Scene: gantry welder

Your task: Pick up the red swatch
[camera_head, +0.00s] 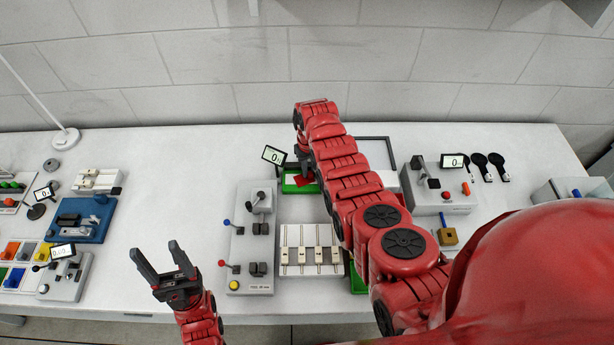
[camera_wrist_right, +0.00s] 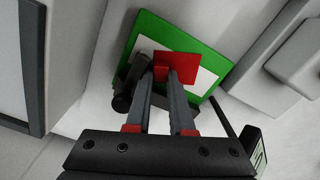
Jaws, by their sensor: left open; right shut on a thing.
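The red swatch (camera_wrist_right: 182,64) is a small flat red piece at the fingertips of my right gripper (camera_wrist_right: 166,78) in the right wrist view. The fingers are shut on its near edge. Behind it lies a green-edged tray (camera_wrist_right: 150,28) with a white middle; I cannot tell whether the swatch touches it. In the head view the swatch (camera_head: 304,181) shows as a small red patch over the green tray (camera_head: 288,188), below my right gripper (camera_head: 303,168), partly hidden by the arm. My left gripper (camera_head: 160,262) is open and empty over the table's front left.
A grey lever panel (camera_head: 240,262) and a slotted fixture (camera_head: 312,268) stand in front of the green tray. A small display (camera_head: 273,155) is beside my right gripper. A grey control box (camera_head: 425,200) stands right.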

